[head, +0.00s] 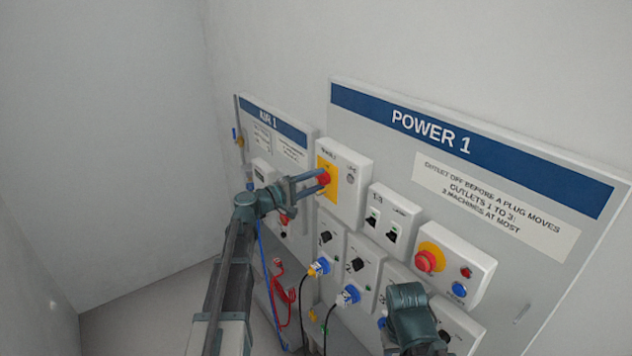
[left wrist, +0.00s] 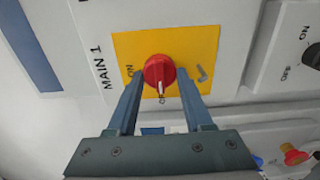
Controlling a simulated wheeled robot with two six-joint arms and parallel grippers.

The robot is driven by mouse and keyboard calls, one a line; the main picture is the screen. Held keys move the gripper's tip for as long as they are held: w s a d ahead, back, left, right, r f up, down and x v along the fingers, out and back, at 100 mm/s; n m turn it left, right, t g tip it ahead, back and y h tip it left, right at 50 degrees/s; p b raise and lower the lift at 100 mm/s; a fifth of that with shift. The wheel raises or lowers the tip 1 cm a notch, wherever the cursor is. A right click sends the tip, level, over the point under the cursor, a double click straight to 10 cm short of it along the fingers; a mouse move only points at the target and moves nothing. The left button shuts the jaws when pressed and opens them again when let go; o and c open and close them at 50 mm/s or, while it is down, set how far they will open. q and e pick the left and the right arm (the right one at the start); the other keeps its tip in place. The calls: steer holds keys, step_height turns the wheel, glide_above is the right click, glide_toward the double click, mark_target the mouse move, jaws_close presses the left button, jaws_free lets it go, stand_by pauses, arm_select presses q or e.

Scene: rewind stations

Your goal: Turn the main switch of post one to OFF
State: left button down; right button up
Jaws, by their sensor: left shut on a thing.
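The main switch is a red rotary knob (left wrist: 159,72) on a yellow plate (left wrist: 195,45), beside the lettering MAIN 1. In the head view the knob (head: 323,177) is on a white box (head: 350,175) at the upper left of the POWER 1 panel (head: 430,115). My left gripper (left wrist: 160,82) is shut on the knob, one finger on each side. The knob's white pointer faces the bottom of the left wrist picture, toward a small mark that I cannot fully read. ON stands to its left. My right arm's teal end (head: 412,312) shows low at the right; its fingertips are hidden.
Below the main switch are a two-switch box (head: 391,220), outlet boxes with blue plugs (head: 348,295), and a red emergency button (head: 427,261) on a yellow disc. A coiled red hose (head: 283,285) hangs at the left. The floor at far left is clear.

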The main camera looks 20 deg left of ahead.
arm_select(q)
steer(key=shift+c, duration=1.5)
jaws_free()
